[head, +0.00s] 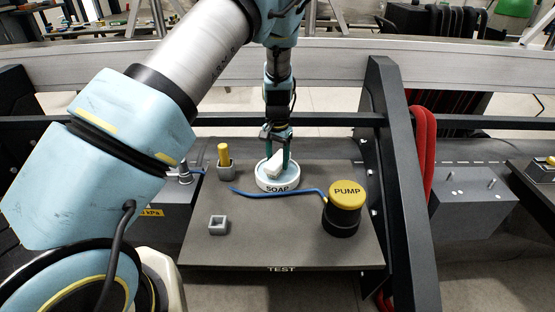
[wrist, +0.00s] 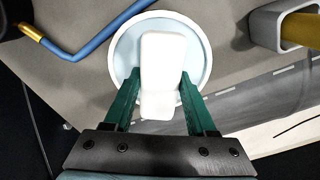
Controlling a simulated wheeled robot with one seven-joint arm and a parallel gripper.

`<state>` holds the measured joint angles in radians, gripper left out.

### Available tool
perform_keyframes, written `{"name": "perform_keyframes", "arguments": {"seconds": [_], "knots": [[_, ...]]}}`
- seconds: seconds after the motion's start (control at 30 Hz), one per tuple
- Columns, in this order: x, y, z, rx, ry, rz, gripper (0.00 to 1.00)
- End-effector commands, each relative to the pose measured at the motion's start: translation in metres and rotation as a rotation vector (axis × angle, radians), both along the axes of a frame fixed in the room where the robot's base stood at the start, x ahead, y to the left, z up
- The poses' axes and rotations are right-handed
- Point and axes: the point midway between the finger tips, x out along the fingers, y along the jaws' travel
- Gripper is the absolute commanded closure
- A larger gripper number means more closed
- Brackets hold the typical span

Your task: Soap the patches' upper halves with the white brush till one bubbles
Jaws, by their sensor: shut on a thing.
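The white brush (head: 275,164) is between the two green fingers of my gripper (head: 277,152), which is shut on it. The brush is over the round white soap dish (head: 278,186), labelled SOAP, and seems to be inside its rim. In the wrist view the brush (wrist: 163,58) is a pale block lying across the dish (wrist: 118,52), with the fingers (wrist: 158,84) on both sides. I cannot tell whether its underside touches the soap. I cannot make out any patches or bubbles in these views.
A dark board (head: 270,240) marked TEST carries a yellow-capped pump (head: 346,195), a bent blue rod (head: 290,191) in front of the dish, a yellow stick (head: 223,154) in a grey holder, and an empty grey holder (head: 218,225). A dark post (head: 400,180) and red hose (head: 426,150) stand right.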

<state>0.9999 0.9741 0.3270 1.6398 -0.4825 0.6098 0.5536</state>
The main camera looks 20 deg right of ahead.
Motion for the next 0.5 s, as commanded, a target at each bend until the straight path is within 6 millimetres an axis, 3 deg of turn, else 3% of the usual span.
{"name": "perform_keyframes", "arguments": {"seconds": [0.5], "knots": [[0.0003,0.0000,-0.0064,0.000,0.000,0.000,1.00]]}}
